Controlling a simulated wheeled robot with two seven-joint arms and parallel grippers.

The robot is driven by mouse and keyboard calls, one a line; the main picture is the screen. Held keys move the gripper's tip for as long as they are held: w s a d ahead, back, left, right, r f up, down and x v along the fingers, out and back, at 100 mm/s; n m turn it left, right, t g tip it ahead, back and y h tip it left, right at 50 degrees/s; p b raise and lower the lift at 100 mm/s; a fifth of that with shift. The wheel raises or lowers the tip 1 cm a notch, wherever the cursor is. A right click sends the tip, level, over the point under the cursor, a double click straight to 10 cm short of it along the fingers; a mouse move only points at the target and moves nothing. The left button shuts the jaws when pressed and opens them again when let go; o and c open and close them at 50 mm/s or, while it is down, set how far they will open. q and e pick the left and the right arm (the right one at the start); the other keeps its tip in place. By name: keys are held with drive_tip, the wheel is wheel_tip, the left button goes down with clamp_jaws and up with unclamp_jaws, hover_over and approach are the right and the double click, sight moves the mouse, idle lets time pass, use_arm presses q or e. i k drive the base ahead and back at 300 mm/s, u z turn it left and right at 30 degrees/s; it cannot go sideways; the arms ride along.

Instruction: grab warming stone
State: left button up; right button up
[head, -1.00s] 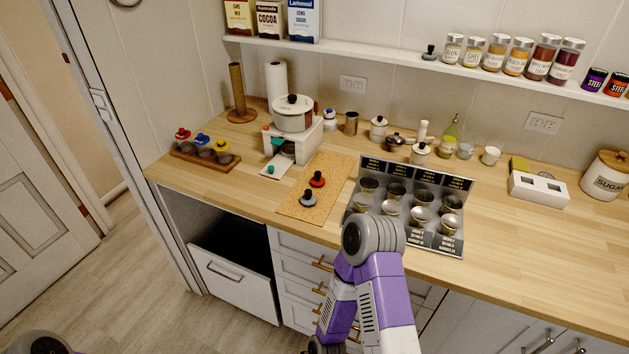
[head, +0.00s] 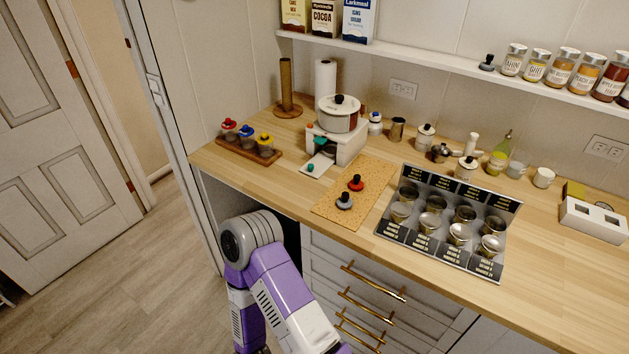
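No object is clearly recognisable as a warming stone. A grey knobbed piece (head: 344,202) and a red knobbed piece (head: 356,183) stand on a cork mat (head: 325,212) on the counter. A similar dark knobbed piece (head: 487,63) sits on the wall shelf. One of my purple and white arms rises in front of the counter, its bent joint lowest left of the mat, apart from these pieces. Neither of my grippers shows; they are below or outside the picture.
A steel rack of several cups (head: 395,232) stands right of the mat. A white warmer (head: 350,148) with a lidded pot (head: 338,113) stands behind it. A wooden jar tray (head: 248,150) is at the left. The counter's front right (head: 555,285) is clear.

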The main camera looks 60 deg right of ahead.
sight(356, 183)
drive_tip(key=u, duration=0.05)
drive_tip(key=i, duration=0.85)
drive_tip(key=z, duration=1.9)
